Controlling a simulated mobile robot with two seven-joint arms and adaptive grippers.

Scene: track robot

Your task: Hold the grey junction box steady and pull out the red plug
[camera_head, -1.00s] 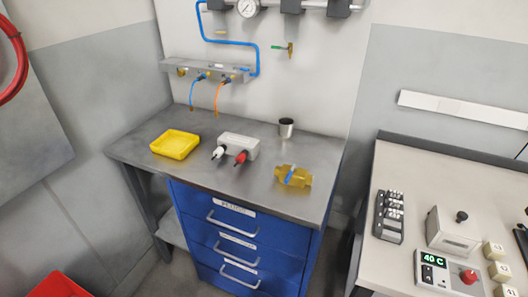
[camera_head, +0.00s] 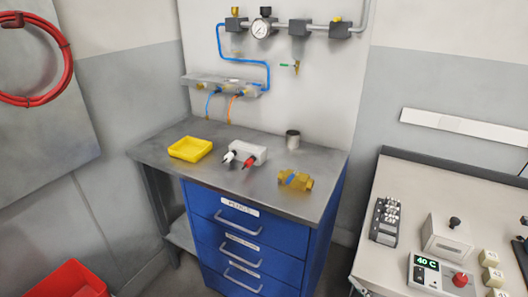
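The grey junction box (camera_head: 247,151) sits near the middle of the grey workbench top (camera_head: 170,144). The red plug (camera_head: 250,160) sticks out of its front side, toward me. A white plug (camera_head: 229,156) stands out beside it on the left. Both plugs appear to be seated in the box. Neither of my grippers shows in the head view.
On the bench, a yellow tray (camera_head: 190,149) lies left of the box, a brass fitting (camera_head: 295,180) right-front, and a metal cup (camera_head: 292,139) behind right. Blue drawers (camera_head: 248,222) fill the bench front. A control table (camera_head: 392,190) stands right; a red bin (camera_head: 70,281) sits lower left.

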